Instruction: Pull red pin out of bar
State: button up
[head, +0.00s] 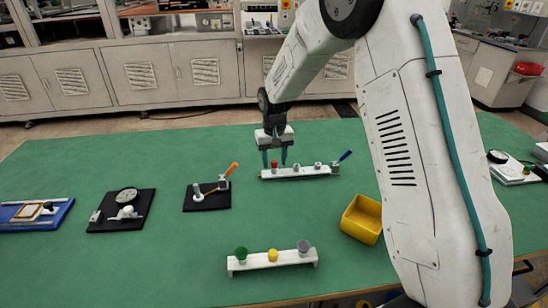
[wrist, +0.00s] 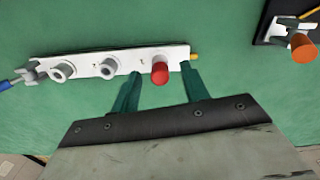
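The white bar (head: 299,172) lies on the green table with a red pin (head: 275,164) standing near its left end. In the wrist view the same bar (wrist: 83,66) runs across the upper part, and the red pin (wrist: 160,71) is near its right end. My gripper (head: 276,159) is over that end of the bar. In the wrist view my gripper (wrist: 163,78) is open, with one teal finger on each side of the red pin and a gap on both sides. Grey round fittings sit along the rest of the bar.
A second white bar (head: 272,261) with green, yellow and grey pins stands at the front. A yellow bin (head: 362,219) is to its right. A black plate with an orange-handled lever (head: 229,170) lies left of the far bar. A blue handle (head: 345,156) is at its right end.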

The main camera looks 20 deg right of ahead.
aim_at(274, 161)
grip_shut()
jog(key=c, duration=0.6)
grip_release()
jog(key=shift+c, duration=0.2)
grip_shut()
jog(key=shift+r, duration=1.75)
jog(key=shift+r, duration=1.7)
